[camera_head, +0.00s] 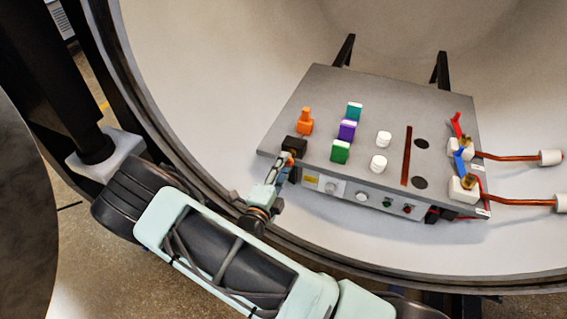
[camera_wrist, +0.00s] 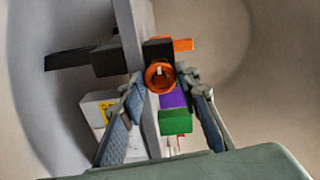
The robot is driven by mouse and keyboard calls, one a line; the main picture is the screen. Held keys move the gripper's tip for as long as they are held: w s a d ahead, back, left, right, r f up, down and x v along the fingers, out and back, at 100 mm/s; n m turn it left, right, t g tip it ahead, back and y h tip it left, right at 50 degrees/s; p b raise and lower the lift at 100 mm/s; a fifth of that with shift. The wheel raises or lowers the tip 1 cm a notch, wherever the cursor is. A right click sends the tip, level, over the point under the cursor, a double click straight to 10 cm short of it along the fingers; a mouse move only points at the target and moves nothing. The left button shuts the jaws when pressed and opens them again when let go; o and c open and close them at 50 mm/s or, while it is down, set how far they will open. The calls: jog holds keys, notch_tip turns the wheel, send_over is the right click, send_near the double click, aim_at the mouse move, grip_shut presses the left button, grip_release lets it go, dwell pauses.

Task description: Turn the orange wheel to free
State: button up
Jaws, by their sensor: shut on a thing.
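The orange wheel (camera_wrist: 159,66) is a ring with a pale mark in its middle, on the face of a black block (camera_wrist: 158,48) in the wrist view. In the head view the black block (camera_head: 295,145) sits at the left front corner of the grey panel box (camera_head: 385,92). A little orange of the wheel shows there beside my fingers. My gripper (camera_wrist: 162,82) has one finger on each side of the wheel and is shut on it. In the head view my gripper (camera_head: 284,164) reaches the block from the front. The fingers hide part of the wheel.
An orange knob (camera_head: 305,122) stands behind the block. Purple (camera_head: 347,131) and green (camera_head: 340,152) switches and white knobs (camera_head: 379,162) are to its right. Red and blue levers with copper rods (camera_head: 508,157) are at the right.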

jog(key=shift+n, duration=0.3)
jog(key=o, duration=1.1)
jog(key=shift+o, duration=0.2)
jog(key=v, duration=1.2)
jog(key=shift+f, duration=0.1)
